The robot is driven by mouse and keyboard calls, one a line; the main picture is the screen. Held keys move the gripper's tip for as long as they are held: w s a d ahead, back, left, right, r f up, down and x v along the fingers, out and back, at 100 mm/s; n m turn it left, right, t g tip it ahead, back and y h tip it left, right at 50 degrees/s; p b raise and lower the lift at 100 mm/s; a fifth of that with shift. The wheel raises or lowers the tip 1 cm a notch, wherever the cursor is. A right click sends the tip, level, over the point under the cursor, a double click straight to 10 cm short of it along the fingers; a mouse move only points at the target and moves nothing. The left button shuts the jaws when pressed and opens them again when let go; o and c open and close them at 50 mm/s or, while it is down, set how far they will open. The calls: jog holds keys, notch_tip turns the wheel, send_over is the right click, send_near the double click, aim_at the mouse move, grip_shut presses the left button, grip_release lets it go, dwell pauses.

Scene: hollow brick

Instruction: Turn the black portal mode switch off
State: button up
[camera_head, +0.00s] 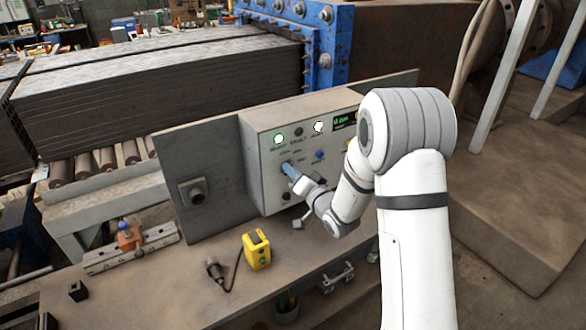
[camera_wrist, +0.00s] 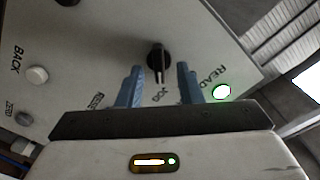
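A black rotary knob (camera_wrist: 158,57) with a pale pointer line is on the grey control panel (camera_wrist: 100,45) in the wrist view. The pointer line faces the label JOG. I cannot tell from the lettering whether this knob is the portal mode switch. My gripper (camera_wrist: 160,68) has two blue fingers, spread apart, one on each side of the knob's lower part. I cannot tell whether they touch it. In the head view my gripper (camera_head: 288,168) is close to the panel face (camera_head: 262,180) and hides the knob behind it.
The panel carries a lit green READY lamp (camera_head: 278,139), a lit white lamp (camera_head: 319,126), a green display (camera_head: 345,120) and a blue button (camera_head: 319,155). A yellow device (camera_head: 256,250) and a dark corded tool (camera_head: 215,270) lie on the bench (camera_head: 180,285) in front.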

jog(key=shift+w+a, duration=0.2)
jog(key=shift+w, duration=0.05)
grip_shut()
jog(key=shift+a+n+b, duration=0.1)
jog(key=shift+n+b, duration=4.4)
jog(key=shift+b, duration=3.85)
jog(key=shift+r, duration=0.1)
